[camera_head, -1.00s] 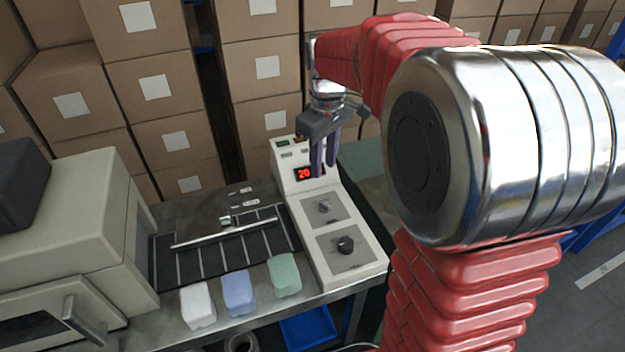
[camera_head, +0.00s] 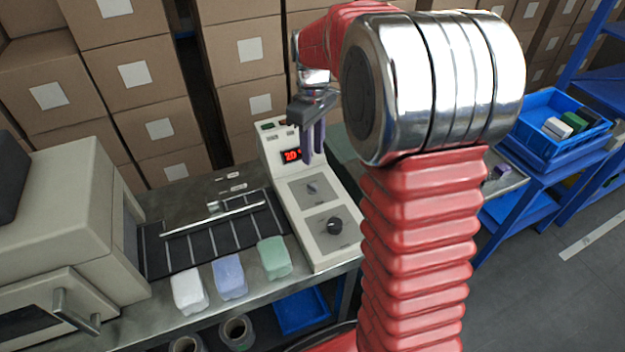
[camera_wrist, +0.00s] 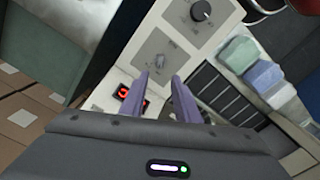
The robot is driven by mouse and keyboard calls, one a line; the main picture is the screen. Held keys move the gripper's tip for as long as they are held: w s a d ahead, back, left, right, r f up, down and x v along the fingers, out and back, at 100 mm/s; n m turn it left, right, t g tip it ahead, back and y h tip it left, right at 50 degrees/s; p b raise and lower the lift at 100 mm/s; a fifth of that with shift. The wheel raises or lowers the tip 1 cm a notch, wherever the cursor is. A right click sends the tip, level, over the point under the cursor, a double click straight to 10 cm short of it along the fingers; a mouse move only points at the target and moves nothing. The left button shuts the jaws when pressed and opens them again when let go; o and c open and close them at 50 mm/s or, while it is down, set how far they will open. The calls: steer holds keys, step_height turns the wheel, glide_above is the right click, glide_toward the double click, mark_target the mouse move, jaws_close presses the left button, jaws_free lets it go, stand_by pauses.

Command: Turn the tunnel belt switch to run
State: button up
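The pale control console (camera_head: 330,258) carries a small grey lever switch (camera_head: 312,188) on a grey plate and a black round knob (camera_head: 335,226) on a lower plate. Their labels are too small to read. My gripper (camera_head: 313,150) hangs fingers-down over the console's upper part, beside the red-digit display (camera_head: 291,155). In the wrist view my gripper (camera_wrist: 160,79) has its two purple fingers apart with nothing between them. The grey switch (camera_wrist: 160,62) shows just beyond the fingertips, and the black knob (camera_wrist: 201,11) lies farther off. I see no contact with either.
White, blue and green packs (camera_head: 230,278) stand along the front edge of the bench. A slatted dark belt (camera_head: 205,240) lies left of the console, with a beige machine (camera_head: 60,220) farther left. Stacked cartons (camera_head: 245,95) stand behind. A blue crate (camera_head: 560,125) is at right.

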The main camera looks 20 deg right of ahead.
mark_target(313, 184)
step_height(313, 184, down, 12)
steer(key=shift+r, duration=0.2)
stand_by(0.4)
jaws_close()
